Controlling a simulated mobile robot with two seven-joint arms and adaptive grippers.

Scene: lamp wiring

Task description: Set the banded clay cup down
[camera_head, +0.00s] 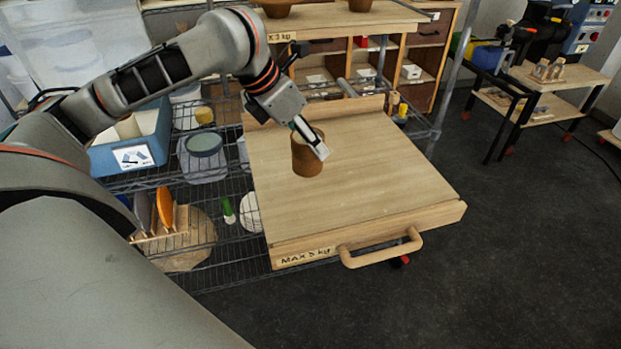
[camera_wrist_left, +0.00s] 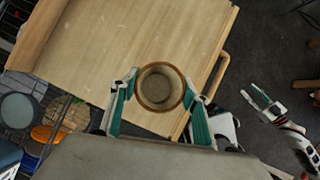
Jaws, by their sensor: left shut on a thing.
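The brown clay cup (camera_head: 306,158) is upright over the pale wooden drawer board (camera_head: 400,185). My left gripper (camera_head: 309,138) is shut on the cup near its rim. In the left wrist view the cup (camera_wrist_left: 160,87) is seen from above, its inside empty, with one finger on each side. I cannot tell whether its base touches the board or is just above it. The cup's bands cannot be made out clearly. My right gripper (camera_wrist_left: 252,95) shows in the left wrist view, out past the board's edge, with its fingers apart and empty.
The board has a wooden handle (camera_head: 381,248) at its front and is bare around the cup. A wire rack (camera_head: 225,255) with a blue bin (camera_head: 133,140) and discs in a holder stands left. Shelves with pots are behind. Open floor lies right.

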